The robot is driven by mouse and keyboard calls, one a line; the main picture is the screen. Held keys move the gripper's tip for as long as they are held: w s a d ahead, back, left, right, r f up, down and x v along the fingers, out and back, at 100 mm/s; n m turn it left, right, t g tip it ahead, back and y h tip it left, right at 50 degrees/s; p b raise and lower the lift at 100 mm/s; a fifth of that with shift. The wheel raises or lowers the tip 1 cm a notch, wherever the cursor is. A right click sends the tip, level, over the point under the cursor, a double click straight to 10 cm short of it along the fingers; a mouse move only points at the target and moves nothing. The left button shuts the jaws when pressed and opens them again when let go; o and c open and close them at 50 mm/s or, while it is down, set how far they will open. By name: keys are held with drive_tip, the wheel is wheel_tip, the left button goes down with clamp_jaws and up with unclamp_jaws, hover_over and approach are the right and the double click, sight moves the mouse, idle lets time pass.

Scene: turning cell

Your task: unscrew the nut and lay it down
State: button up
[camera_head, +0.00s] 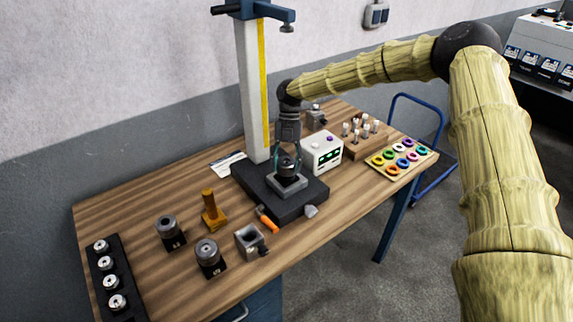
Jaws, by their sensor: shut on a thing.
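My gripper (287,164) points straight down at the middle of the table, its fingers shut around a small dark round piece. I take this piece to be the nut (287,171), but it is small and partly hidden by the fingers. The nut is at a square grey fixture (291,187), which sits on the black base (303,202) of the tall stand. I cannot tell whether the nut is on a thread or just clear of it.
The white column (249,95) stands close behind my gripper. A white meter box (323,152) is close on its right. An orange-handled tool (267,219) lies by the base. Round parts, an amber post (210,208) and a black rack (112,280) occupy the left. Bare wood (130,205) shows at back left.

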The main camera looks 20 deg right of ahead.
drive_tip(key=shift+w+d+r, duration=0.1)
drive_tip(key=shift+w, duration=0.15)
drive_tip(key=shift+n+h, duration=0.4)
drive_tip(key=shift+n, duration=0.7)
drive_tip(key=o, duration=1.2)
drive_tip(key=shift+w+f, duration=0.15)
drive_tip(key=shift+f, duration=0.1)
